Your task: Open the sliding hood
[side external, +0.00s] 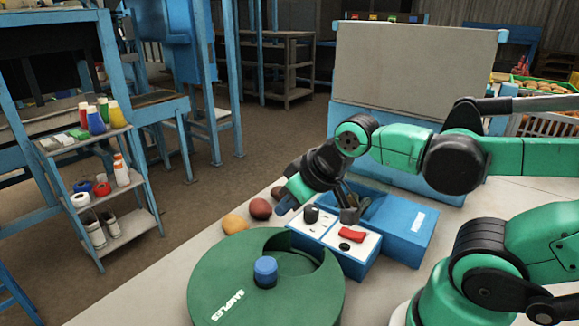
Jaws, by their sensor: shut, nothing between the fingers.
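A blue box (411,226) with a white label on its sloping face stands on the pale table, in the middle right of the side external view. I take its blue cover to be the sliding hood. An open recess shows at its left, partly hidden by my arm. My gripper (347,208) is shut and empty, pointing down at the recess's left edge, beside the white-topped control panel. I cannot tell whether it touches the box or cover.
The white-topped panel (360,245) carries a black knob and a red switch. A green round SAMPLES case (215,285) with a blue knob stands in front. Fruit-like items (236,224) lie left. A grey board (410,65) stands behind.

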